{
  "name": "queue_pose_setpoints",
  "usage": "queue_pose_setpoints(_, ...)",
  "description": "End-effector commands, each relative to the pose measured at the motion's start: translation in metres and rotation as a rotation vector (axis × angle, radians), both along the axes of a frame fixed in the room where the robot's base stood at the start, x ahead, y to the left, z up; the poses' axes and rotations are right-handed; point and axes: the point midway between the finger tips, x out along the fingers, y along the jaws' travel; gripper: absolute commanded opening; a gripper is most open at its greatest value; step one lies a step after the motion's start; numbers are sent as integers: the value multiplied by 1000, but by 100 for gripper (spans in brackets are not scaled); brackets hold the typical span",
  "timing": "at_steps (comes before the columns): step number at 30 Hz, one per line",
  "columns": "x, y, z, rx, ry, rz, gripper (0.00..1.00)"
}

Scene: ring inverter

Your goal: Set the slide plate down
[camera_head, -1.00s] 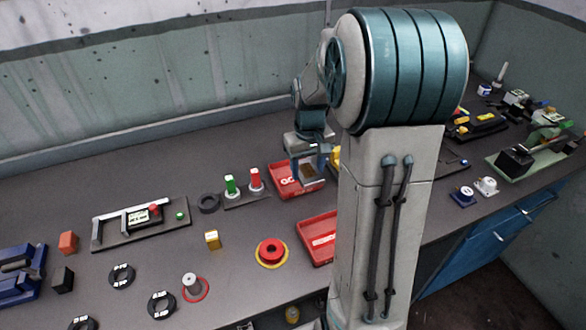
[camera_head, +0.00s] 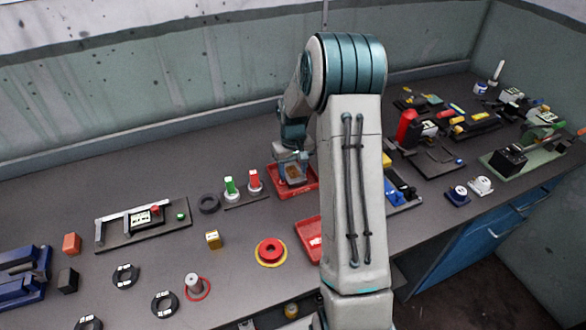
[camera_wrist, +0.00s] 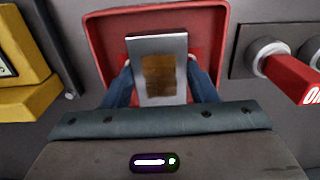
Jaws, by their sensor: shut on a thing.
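The slide plate (camera_wrist: 143,72) is a flat silver-grey plate with a brown rectangle on its face. In the wrist view it stands between the two blue fingers of my gripper (camera_wrist: 161,85), which is shut on it. Behind it lies a red tray (camera_wrist: 102,40) with a raised rim. In the head view my gripper (camera_head: 292,163) and the plate (camera_head: 294,173) are over the rear red tray (camera_head: 312,191). I cannot tell whether the plate touches the tray floor.
A stand with a green (camera_head: 230,187) and a red-topped post (camera_head: 254,181) is close left of the tray. A second red tray (camera_head: 309,238) lies nearer the front, partly behind my arm.

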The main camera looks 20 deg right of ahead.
Motion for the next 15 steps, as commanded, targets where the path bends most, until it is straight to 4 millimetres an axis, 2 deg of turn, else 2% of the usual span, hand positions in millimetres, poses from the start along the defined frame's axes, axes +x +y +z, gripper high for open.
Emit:
queue_pose_setpoints(13,0,0,-9,-1,-2,0,10)
queue_pose_setpoints(14,0,0,-10,-1,-1,0,55)
queue_pose_setpoints(15,0,0,-9,0,-1,0,66)
